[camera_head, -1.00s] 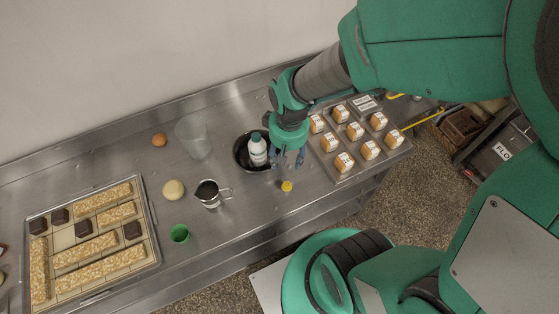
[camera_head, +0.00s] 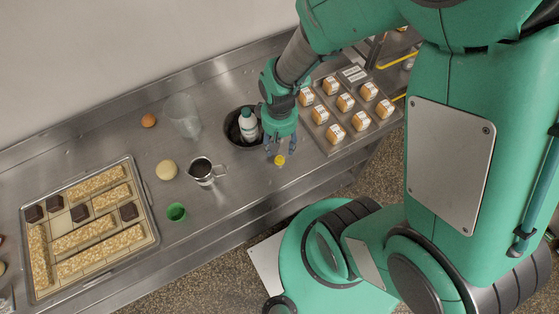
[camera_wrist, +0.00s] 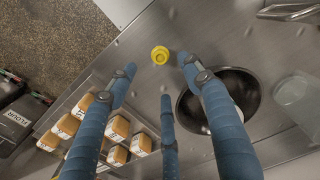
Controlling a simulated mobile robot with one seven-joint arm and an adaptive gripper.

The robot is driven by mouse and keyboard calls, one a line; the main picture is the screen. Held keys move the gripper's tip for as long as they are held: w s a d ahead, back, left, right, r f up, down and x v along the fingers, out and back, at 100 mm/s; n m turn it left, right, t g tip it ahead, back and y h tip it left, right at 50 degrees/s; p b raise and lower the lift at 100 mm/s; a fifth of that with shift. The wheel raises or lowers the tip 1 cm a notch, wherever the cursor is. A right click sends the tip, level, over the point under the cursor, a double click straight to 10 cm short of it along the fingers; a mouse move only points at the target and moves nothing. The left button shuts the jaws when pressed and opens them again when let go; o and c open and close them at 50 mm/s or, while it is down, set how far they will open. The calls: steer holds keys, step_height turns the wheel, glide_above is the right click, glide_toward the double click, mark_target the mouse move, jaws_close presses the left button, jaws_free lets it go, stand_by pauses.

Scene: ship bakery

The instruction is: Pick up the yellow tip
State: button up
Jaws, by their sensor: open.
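The yellow tip (camera_head: 280,160) is a small yellow piece on the steel counter near its front edge. It also shows in the wrist view (camera_wrist: 160,55), beyond my fingertips and apart from them. My gripper (camera_head: 279,148) is just above and behind the tip in the head view. In the wrist view its blue fingers (camera_wrist: 155,80) are spread apart with nothing between them.
A dark bowl (camera_wrist: 254,88) with a white bottle (camera_head: 248,125) in it stands close beside my gripper. A tray of labelled orange-brown blocks (camera_head: 357,135) lies to the right. Bare counter surrounds the tip.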

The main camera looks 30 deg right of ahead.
mark_target(280, 159)
steer(key=shift+f+b, duration=0.35)
steer(key=shift+f, duration=2.45)
steer(key=shift+f+b, duration=0.5)
steer(key=shift+f, duration=2.1)
steer(key=shift+c, duration=0.2)
steer(key=c, duration=0.9)
